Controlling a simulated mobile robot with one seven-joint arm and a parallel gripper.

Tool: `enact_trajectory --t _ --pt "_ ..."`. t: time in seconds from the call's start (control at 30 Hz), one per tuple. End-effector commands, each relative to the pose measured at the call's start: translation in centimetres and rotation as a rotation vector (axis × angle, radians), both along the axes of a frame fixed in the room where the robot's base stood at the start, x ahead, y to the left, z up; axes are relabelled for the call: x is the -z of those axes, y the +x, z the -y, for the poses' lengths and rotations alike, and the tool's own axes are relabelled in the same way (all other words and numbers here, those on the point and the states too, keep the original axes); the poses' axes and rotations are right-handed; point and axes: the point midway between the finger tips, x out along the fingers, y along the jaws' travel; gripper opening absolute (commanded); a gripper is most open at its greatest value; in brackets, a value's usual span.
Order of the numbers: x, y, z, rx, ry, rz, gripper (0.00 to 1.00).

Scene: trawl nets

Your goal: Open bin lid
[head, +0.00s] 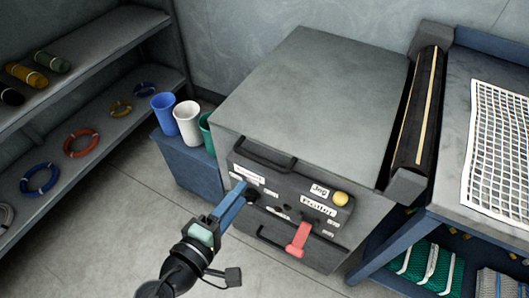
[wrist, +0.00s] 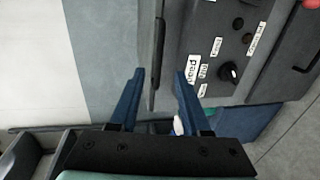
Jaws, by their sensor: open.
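The bin is a large grey box with a flat, closed lid (head: 310,80). A black bar handle (head: 265,158) runs along the top left of its front panel. My gripper (head: 244,187) is open in front of the panel, close below the handle's left part. In the wrist view the handle (wrist: 156,60) lies between the two spread blue fingers of my gripper (wrist: 158,80). The fingers look apart from it. I cannot tell how deep the handle sits between them. The lid also shows at left in the wrist view (wrist: 105,50).
The dark panel carries labels, a yellow knob (head: 341,198) and a red lever (head: 299,238). Cups (head: 188,121) stand on a blue stand at the bin's left. A dark roller (head: 418,105) and a bench with a net (head: 500,140) adjoin its right. Shelves (head: 85,60) stand at left.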

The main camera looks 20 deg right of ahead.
Motion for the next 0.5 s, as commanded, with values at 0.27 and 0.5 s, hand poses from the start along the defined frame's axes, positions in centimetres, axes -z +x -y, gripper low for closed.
enact_trajectory --t 0.27,0.5 --pt "1.1 2.9 3.8 0.006 0.001 0.004 0.47" --pt "2.0 5.8 7.5 0.003 0.002 0.006 0.47"
